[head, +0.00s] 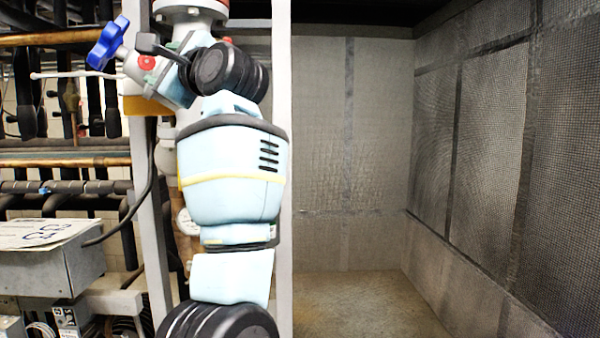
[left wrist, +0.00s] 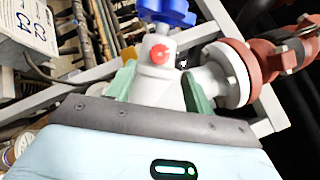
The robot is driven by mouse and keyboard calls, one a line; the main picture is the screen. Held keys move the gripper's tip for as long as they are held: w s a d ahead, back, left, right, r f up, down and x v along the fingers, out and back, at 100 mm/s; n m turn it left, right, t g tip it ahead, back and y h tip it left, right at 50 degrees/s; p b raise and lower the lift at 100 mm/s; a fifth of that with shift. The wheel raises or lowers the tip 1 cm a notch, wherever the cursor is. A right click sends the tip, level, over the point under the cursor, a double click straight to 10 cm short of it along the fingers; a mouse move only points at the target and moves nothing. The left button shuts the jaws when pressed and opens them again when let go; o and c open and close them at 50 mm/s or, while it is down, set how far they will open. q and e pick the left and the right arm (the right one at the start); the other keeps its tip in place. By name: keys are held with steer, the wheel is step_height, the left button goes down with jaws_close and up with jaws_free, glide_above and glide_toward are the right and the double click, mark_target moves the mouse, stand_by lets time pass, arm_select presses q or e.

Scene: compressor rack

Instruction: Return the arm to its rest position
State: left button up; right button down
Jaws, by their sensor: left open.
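My left arm rises through the middle of the head view, with light blue links and dark joints. Its gripper (head: 163,72) is at the upper left, close to a pale valve with a blue handwheel (head: 107,45) and a red cap (head: 147,62). In the left wrist view the two green fingers of the left gripper (left wrist: 158,72) are apart with nothing clamped. The valve's red cap (left wrist: 159,54) and pale body show between them, and the blue handwheel (left wrist: 168,11) lies beyond. I cannot tell whether the fingers touch the valve. My right gripper is not in view.
A pale upright post (head: 282,170) stands right behind my arm. Pipes and a grey box (head: 50,265) fill the left side. A red-brown pipe flange (left wrist: 240,72) is right of the gripper in the wrist view. Open floor (head: 350,300) lies at right before panelled walls.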

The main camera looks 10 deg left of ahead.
arm_select(q)
steer(key=d+f+n+t+h, duration=0.45)
steer(key=f+n+h, duration=0.3)
steer(key=f, duration=0.75)
steer(key=d+f+n+t+h, duration=0.3)
steer(key=d+f+n+h, duration=0.35)
steer(key=f, duration=0.85)
steer(key=d+f+n+t+h, duration=0.35)
steer(key=f+n+h, duration=0.55)
steer(key=f, duration=0.5)
steer(key=s+d+f+m+g+y, duration=0.1)
steer(key=s+f+m+g, duration=0.4)
steer(key=s+f, duration=0.6)
steer(key=s+f+m+g, duration=0.3)
steer(key=s+f+g, duration=0.4)
steer(key=f, duration=0.8)
steer(key=s+a+f+m+g+y, duration=0.2)
steer(key=s+f+m+g, duration=0.15)
steer(key=s, duration=0.95)
steer(key=s+a+f+m+g+y, duration=0.2)
steer(key=s+f+g, duration=0.2)
steer(key=s, duration=0.9)
steer(key=w+d+f+t+h, duration=0.2)
steer(key=w+f+t, duration=0.4)
steer(key=f, duration=0.3)
steer(key=shift+w+d+f+t, duration=0.15)
steer(key=shift+w+d+t, duration=0.2)
steer(key=shift+t, duration=0.5)
